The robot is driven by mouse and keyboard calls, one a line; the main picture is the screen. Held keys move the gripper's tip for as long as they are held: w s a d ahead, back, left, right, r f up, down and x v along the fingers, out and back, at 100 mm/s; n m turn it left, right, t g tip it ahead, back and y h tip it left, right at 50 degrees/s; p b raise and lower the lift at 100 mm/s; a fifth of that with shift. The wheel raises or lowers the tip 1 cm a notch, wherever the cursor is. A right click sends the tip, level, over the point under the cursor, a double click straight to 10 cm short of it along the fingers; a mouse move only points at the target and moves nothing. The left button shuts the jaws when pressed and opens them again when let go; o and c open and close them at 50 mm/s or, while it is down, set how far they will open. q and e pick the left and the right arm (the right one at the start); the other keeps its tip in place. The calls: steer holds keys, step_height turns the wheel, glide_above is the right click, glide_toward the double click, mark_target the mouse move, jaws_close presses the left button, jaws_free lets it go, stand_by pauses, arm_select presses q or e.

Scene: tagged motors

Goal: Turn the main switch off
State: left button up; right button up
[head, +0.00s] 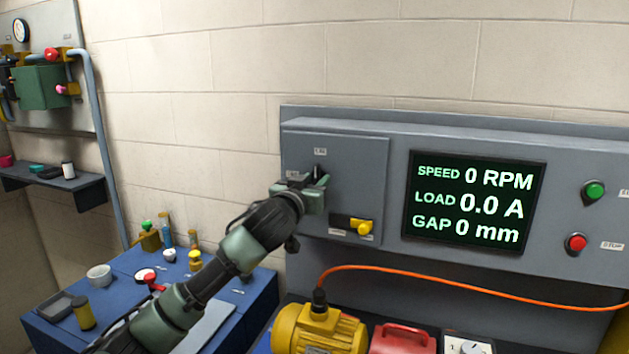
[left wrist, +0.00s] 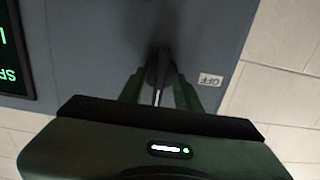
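The main switch's dark handle (left wrist: 158,72) is on the grey switch box (head: 345,160), mostly hidden by my left gripper (head: 318,188). In the left wrist view, the two green fingers lie on either side of the handle, close to the panel. I cannot tell whether they press on it or leave a small gap. A small label reading OFF (left wrist: 210,80) is beside the handle; it appears upside down there. In the head view, another small label (head: 320,152) is above the handle, too small to read. My right gripper is not in view.
A yellow latch (head: 352,222) sits low on the box. Right of it are a display (head: 473,200) with SPEED 0 RPM, a green button (head: 593,192) and a red button (head: 577,242). A yellow motor (head: 318,330) and orange cable (head: 440,280) are below. A blue bench (head: 255,300) stands left.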

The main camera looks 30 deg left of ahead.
arm_select(q)
jaws_close()
